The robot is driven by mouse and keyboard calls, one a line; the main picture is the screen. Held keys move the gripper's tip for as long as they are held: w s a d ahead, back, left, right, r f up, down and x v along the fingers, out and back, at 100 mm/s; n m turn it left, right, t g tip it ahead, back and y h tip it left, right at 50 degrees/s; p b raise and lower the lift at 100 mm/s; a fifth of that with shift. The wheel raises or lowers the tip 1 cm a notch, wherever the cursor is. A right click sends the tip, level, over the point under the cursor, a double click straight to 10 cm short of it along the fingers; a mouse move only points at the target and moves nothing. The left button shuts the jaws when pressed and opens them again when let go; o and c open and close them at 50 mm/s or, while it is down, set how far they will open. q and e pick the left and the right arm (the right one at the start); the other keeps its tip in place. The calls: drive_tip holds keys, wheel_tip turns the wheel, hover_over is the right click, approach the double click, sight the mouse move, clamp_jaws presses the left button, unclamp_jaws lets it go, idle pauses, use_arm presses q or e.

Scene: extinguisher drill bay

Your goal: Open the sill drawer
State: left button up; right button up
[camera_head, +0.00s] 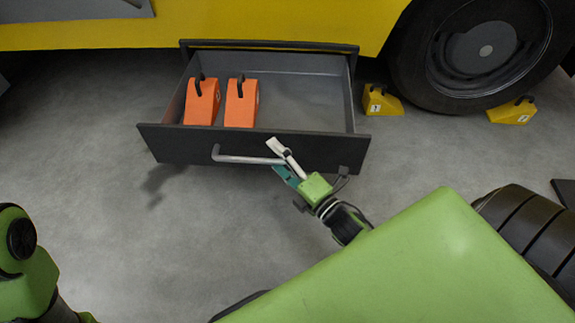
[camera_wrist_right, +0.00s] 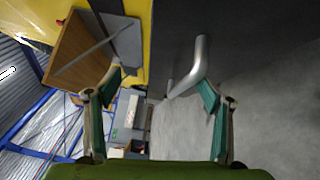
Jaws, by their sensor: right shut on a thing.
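The sill drawer (camera_head: 255,150) stands pulled out from under the yellow vehicle side in the head view. Its grey inside shows, with two orange wedge blocks (camera_head: 202,103) (camera_head: 241,104) at the left. A bar handle (camera_head: 238,159) runs along its dark front. My right gripper (camera_head: 276,157) is shut on the right end of this handle. In the right wrist view the handle (camera_wrist_right: 188,72) lies between the fingers (camera_wrist_right: 160,84), close to the right one. My left gripper is out of view; only part of the left arm shows at lower left.
A large black tire (camera_head: 428,50) stands at the upper right, with yellow numbered chocks (camera_head: 381,103) (camera_head: 511,113) by it. The yellow vehicle body (camera_head: 280,20) is above the drawer. The grey floor (camera_head: 170,240) in front of the drawer is clear at the left.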

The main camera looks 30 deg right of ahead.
drive_tip(key=shift+s+r, duration=0.8)
drive_tip(key=shift+r, duration=0.1)
drive_tip(key=shift+c, duration=0.2)
drive_tip(key=shift+s+d+r+t, duration=0.15)
drive_tip(key=shift+s+t, duration=0.15)
drive_tip(key=shift+s, duration=0.35)
drive_tip(key=c, duration=0.7)
drive_tip(key=shift+s+d+f, duration=0.1)
drive_tip(key=shift+s+f, duration=0.4)
drive_tip(key=shift+s, duration=0.2)
drive_tip(key=shift+c, duration=0.2)
drive_tip(key=shift+p, duration=0.45)
